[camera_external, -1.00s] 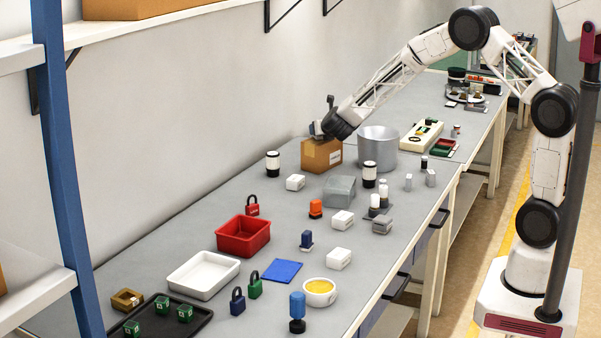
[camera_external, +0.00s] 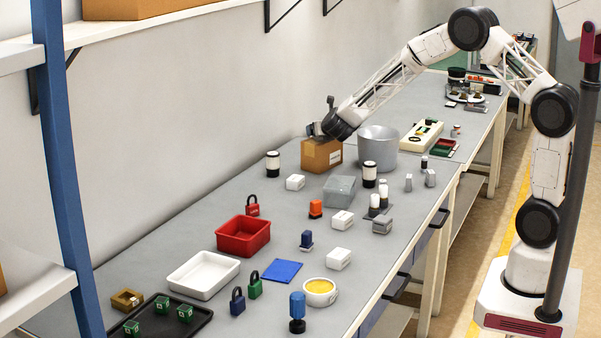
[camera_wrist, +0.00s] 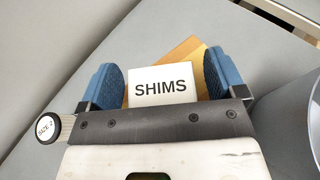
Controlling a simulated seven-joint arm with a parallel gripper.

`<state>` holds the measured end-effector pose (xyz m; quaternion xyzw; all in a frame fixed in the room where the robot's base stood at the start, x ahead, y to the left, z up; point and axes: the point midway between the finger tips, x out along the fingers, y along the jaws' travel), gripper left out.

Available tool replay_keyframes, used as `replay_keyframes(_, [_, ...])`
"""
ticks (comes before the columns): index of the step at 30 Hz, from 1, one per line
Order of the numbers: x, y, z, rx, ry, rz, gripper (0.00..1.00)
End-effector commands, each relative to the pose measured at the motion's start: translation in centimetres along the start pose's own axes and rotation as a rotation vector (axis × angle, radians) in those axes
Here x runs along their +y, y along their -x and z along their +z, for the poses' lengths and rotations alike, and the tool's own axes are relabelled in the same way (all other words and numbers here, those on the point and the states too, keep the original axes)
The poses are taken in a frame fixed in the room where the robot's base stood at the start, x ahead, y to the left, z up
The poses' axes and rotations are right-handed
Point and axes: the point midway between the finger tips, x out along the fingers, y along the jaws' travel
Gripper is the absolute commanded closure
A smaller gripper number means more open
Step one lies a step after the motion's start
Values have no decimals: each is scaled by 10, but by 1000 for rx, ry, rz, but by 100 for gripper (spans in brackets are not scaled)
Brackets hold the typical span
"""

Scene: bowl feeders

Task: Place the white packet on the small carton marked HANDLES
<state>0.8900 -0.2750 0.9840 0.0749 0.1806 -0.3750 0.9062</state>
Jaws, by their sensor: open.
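A white packet marked SHIMS (camera_wrist: 162,86) shows between the blue fingers of my gripper (camera_wrist: 164,82) in the wrist view. It appears to lie on a brown carton (camera_wrist: 188,50), whose edges show behind it at a different angle. The fingers are open, one on each side of the packet; I cannot tell whether either touches it. In the external view my gripper (camera_external: 314,130) is low over the top of the brown carton (camera_external: 320,156). The packet cannot be made out there. The carton's front label is too small to read, and no HANDLES marking is legible.
A grey round bin (camera_external: 377,147) stands close right of the carton. A red tray (camera_external: 243,236) and white tray (camera_external: 203,274) are nearer. The wall is behind.

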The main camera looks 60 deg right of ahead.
Motion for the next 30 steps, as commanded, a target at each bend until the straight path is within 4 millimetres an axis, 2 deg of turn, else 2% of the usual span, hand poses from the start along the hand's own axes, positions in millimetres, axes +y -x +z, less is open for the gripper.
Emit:
replay_keyframes(11, [0,20,2,0,0,1,11])
replay_keyframes(30, [0,96,2,-1,-1,2,11])
